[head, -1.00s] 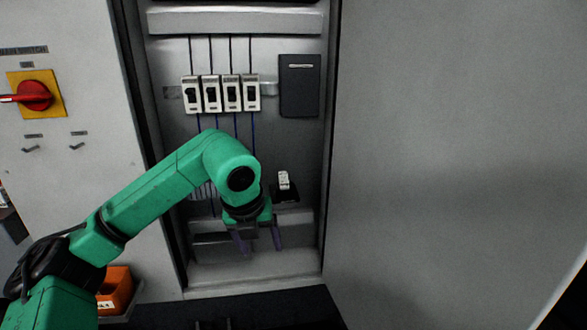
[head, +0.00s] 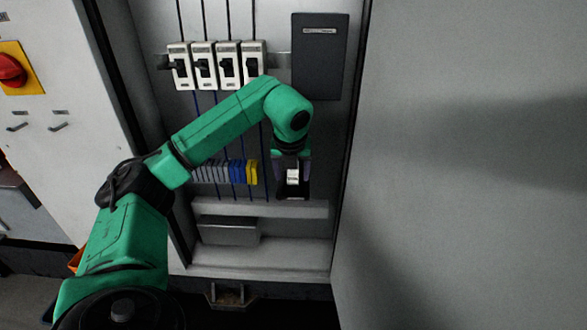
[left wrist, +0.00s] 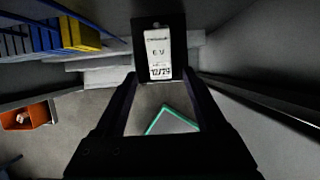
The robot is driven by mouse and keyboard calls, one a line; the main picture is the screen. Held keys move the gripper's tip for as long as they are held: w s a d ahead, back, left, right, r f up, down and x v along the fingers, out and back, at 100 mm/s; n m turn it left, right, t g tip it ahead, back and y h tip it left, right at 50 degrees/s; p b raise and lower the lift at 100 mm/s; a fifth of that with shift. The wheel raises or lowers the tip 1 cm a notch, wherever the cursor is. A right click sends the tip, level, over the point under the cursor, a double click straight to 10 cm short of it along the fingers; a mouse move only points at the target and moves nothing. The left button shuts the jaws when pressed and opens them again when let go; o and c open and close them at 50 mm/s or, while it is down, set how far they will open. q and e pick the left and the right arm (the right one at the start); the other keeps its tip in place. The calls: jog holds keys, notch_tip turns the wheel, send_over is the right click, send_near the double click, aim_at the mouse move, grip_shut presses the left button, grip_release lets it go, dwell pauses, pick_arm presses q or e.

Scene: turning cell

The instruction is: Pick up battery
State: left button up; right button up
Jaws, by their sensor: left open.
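The battery (head: 292,176) is a small white block on a dark holder (head: 293,193) inside the open cabinet, below the breakers. In the left wrist view the battery (left wrist: 158,50) has a white face with dark print, framed by the black holder (left wrist: 139,40). My left gripper (head: 291,168) reaches down at the battery, with one finger to each side of it. The gripper (left wrist: 160,76) also shows in the left wrist view, open and empty, its fingertips at the lower end of the battery. I cannot tell whether they touch it. My right gripper is out of view.
Several white breakers (head: 203,66) and a dark box (head: 319,57) are on the cabinet's back panel. Grey, blue and yellow terminals (head: 236,172) lie left of the battery. A ledge (head: 310,209) runs below. The cabinet's grey side (head: 460,170) stands right. An orange bin (left wrist: 45,114) is outside.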

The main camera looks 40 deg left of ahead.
pick_arm(q)
jog(key=w+a, duration=0.1)
jog(key=w+a+p, duration=0.1)
jog(key=w, duration=0.1)
jog(key=shift+w+p, duration=0.1)
jog(key=shift+p, duration=0.2)
jog(key=shift+f+p, duration=0.3)
jog(key=shift+f, duration=0.15)
jog(key=shift+s+a+f, duration=0.1)
jog(key=shift+s, duration=0.1)
jog(key=c, duration=0.4)
grip_shut()
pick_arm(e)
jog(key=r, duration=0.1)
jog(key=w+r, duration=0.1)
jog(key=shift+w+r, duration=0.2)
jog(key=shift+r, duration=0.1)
